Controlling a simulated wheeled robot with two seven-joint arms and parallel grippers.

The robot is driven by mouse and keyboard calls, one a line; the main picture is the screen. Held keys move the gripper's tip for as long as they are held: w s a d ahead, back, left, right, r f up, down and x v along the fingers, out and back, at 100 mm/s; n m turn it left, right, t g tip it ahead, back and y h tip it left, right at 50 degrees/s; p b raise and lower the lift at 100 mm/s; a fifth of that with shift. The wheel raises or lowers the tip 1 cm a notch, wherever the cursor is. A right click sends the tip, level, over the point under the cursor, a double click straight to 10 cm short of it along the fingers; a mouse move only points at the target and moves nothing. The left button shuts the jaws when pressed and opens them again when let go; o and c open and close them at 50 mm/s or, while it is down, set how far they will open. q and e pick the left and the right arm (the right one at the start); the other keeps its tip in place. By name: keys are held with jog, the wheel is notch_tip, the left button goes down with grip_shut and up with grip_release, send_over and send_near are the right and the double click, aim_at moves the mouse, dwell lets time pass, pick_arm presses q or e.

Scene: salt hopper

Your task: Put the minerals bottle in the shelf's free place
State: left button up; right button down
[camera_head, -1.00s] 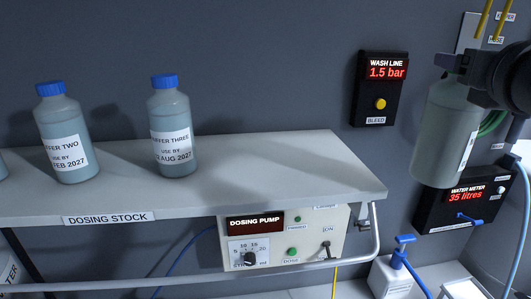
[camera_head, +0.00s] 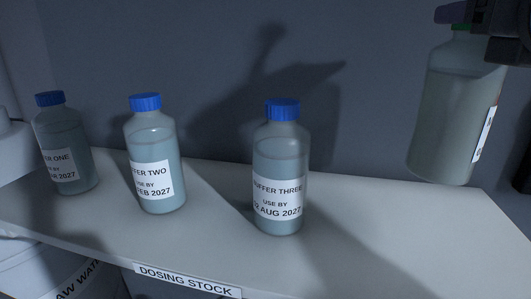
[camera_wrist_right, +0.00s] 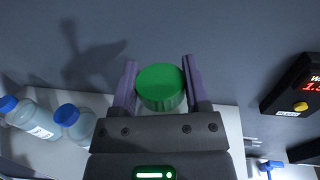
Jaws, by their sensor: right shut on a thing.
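The bottle hangs nearly upright at the right end of the shelf (camera_head: 400,235). Its label is turned away and unreadable. Its base overlaps the shelf's back edge in the head view; I cannot tell its height above the board. Blue-capped bottles stand in a row: buffer one (camera_head: 63,140), buffer two (camera_head: 155,160) and buffer three (camera_head: 280,165). The shelf is bare right of buffer three. My left gripper is not in view.
The label "DOSING STOCK" (camera_head: 187,280) is on the shelf's front edge. A white container (camera_head: 65,275) stands below at the left.

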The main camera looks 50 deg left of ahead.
aim_at(452, 115)
jog(key=shift+a, duration=0.1)
notch_tip(452, 115, down, 10)
jog(key=shift+s+r+p, duration=0.1)
jog(key=shift+r+p, duration=0.15)
jog(key=shift+p, duration=0.15)
jog(key=shift+f, duration=0.2)
jog(key=shift+c, duration=0.3)
grip_release()
jog(key=shift+f, duration=0.1)
jog(key=b+v, duration=0.4)
jog(key=v, duration=0.8)
jog(key=shift+d+b, duration=0.2)
jog(key=shift+b, duration=0.1)
